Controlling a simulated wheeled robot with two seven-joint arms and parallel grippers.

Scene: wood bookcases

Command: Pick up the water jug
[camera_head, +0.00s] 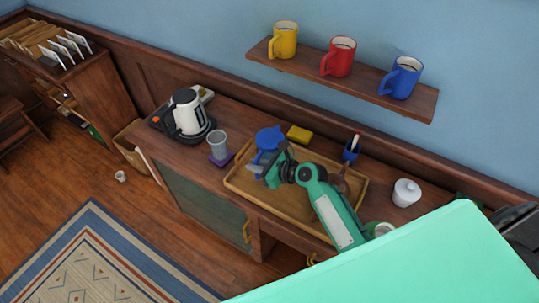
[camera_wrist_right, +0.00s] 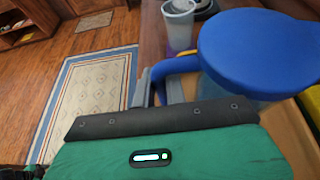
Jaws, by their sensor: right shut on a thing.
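The water jug has a blue lid (camera_head: 268,137) and a see-through body, and it stands in the wooden tray on the cabinet top. In the right wrist view its lid (camera_wrist_right: 262,50) fills the upper right, with the blue handle (camera_wrist_right: 178,65) curving down to the left. My right gripper (camera_head: 269,170) is at the near side of the jug, shut on its handle. The wrist view shows my right fingers (camera_wrist_right: 161,87) on both sides of the handle. The gripper hides part of the jug's body. My left gripper is not in view.
A kettle (camera_head: 187,111) and a grey cup (camera_head: 218,144) on a purple coaster stand left of the tray (camera_head: 232,186). A mug shelf (camera_head: 300,68) hangs above.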

